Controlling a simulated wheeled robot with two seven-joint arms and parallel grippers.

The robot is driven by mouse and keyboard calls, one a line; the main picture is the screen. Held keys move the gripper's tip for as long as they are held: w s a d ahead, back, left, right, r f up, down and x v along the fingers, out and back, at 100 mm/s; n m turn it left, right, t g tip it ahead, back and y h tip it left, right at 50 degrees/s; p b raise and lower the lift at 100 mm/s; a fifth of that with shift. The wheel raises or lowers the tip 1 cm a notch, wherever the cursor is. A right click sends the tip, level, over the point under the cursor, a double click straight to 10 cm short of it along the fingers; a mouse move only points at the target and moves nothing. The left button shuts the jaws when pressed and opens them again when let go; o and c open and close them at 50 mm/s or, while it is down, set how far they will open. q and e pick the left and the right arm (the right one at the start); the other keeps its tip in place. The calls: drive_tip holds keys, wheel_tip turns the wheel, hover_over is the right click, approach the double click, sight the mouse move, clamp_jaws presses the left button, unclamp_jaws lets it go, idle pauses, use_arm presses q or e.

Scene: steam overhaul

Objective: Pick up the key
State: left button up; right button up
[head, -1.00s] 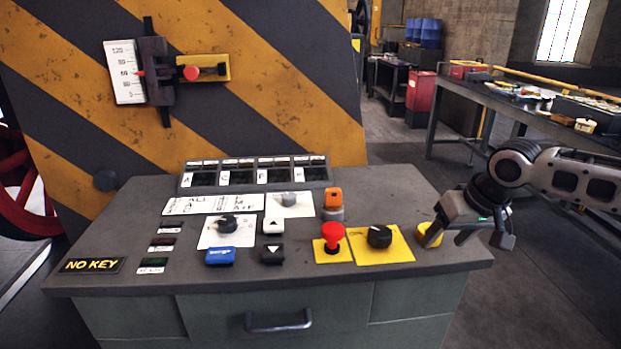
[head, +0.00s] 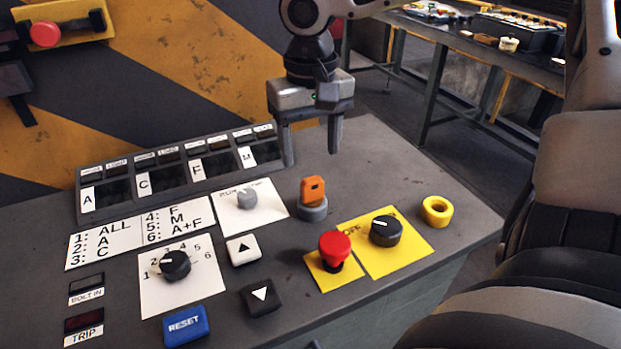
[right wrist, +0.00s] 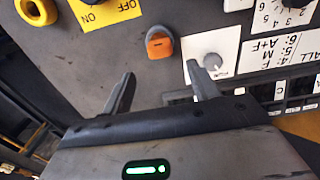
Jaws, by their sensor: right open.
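The key has an orange head (head: 313,190) and stands upright in a round grey lock base (head: 312,208) on the console top. In the right wrist view the orange key (right wrist: 159,44) lies beyond the fingertips, roughly between their lines. My right gripper (head: 312,152) is open and empty, above and behind the key in the head view, fingers pointing down. It also shows in the right wrist view (right wrist: 165,82). It does not touch the key. My left gripper is not in view.
Close to the key are a red mushroom button (head: 335,246), a black rotary knob (head: 386,230), a yellow ring (head: 437,211) and a grey knob (head: 246,198) on a white plate. A display row (head: 180,172) runs along the back.

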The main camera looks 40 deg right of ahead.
sight(311, 177)
wheel_tip(311, 177, down, 3)
drive_tip(key=shift+r, duration=0.15)
drive_tip(key=f, duration=0.5)
drive_tip(key=shift+s+a, duration=0.2)
drive_tip(key=c, duration=1.1)
